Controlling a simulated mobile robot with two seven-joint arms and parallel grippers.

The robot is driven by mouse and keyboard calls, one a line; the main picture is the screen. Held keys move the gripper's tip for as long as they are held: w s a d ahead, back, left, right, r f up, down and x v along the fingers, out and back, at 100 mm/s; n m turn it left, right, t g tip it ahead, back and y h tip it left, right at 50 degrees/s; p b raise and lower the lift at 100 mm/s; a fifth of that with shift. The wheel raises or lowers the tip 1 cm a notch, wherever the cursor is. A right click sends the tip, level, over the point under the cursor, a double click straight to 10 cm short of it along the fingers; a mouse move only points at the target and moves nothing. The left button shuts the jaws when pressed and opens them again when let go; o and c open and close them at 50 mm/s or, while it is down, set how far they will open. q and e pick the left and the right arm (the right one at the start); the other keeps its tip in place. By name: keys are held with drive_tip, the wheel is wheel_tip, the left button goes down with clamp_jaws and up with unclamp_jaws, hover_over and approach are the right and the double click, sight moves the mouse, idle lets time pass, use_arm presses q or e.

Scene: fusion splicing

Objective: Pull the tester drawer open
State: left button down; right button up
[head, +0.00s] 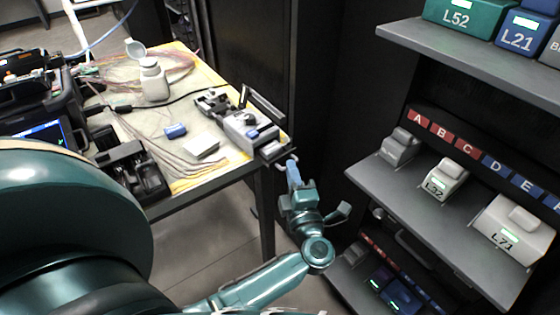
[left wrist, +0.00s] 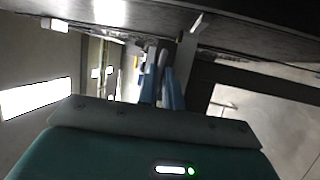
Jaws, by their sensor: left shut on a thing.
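My left gripper (head: 292,166) is beside the front right corner of the work table, its blue fingers pointing up and away. They are at the front of a small grey-and-white device (head: 245,132), which I take to be the tester. Its dark front part (head: 274,149) reaches the table's edge. In the left wrist view the two blue fingers (left wrist: 161,82) are close together on a small pale piece (left wrist: 163,58), likely the drawer handle. The fingers hide most of it. How far the drawer stands out cannot be told. My right gripper is not in view.
The table (head: 215,172) also carries a white bottle (head: 152,80), a blue piece (head: 175,131), a white block (head: 201,147) and black equipment. A shelf rack (head: 400,180) with labelled boxes stands close on the right. Floor is free below the gripper.

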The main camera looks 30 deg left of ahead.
use_arm(q)
drive_tip(key=shift+s+d, duration=0.15)
drive_tip(key=shift+d, duration=0.3)
drive_tip(key=c, duration=1.5)
unclamp_jaws()
drive_tip(key=shift+c, duration=0.2)
